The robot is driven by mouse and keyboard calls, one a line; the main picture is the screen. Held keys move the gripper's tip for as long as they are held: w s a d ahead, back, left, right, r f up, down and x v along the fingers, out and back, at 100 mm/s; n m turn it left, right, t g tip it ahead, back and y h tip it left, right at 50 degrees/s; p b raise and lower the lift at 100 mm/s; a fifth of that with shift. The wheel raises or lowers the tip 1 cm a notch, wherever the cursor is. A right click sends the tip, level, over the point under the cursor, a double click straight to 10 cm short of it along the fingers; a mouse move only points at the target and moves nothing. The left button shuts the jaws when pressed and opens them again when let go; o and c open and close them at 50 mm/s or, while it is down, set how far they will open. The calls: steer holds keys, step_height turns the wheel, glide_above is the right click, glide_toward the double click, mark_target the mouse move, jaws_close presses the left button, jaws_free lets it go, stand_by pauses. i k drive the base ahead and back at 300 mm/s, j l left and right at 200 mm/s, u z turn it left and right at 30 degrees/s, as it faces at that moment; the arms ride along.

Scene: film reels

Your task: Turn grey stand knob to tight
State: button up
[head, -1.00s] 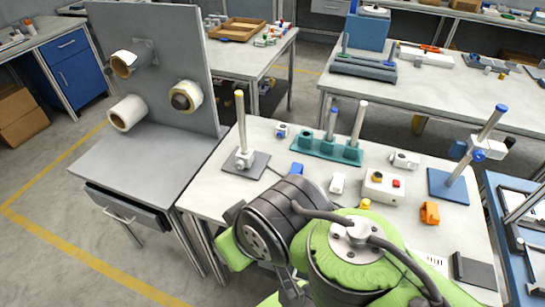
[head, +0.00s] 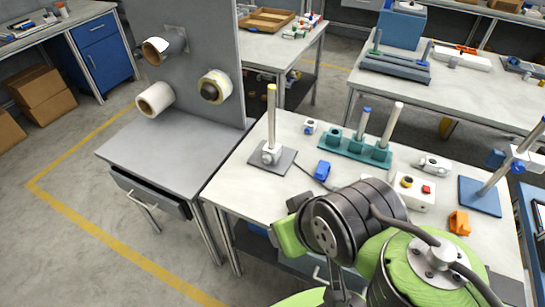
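The grey stand (head: 286,160) stands on the near white table, left of the middle of the picture. It has a flat grey base and an upright pale rod (head: 271,110) with a yellow top. A small white clamp with a knob (head: 268,154) sits low on the rod, just above the base. The knob is too small to tell how tight it is. My green and dark grey arm fills the lower right, apart from the stand in the picture.
A teal rack (head: 352,148) with upright rods stands right of the stand. A blue block (head: 323,170), a white button box (head: 410,192), an orange piece (head: 459,222) and a blue-based stand (head: 480,197) share the table. A grey panel with reels (head: 155,99) rises at left.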

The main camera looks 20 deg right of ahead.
mark_target(267, 159)
steer(key=i+j, duration=0.6)
steer(key=j, duration=0.2)
steer(key=i+j, duration=0.3)
steer(key=j, duration=0.15)
steer(key=l+z, duration=0.05)
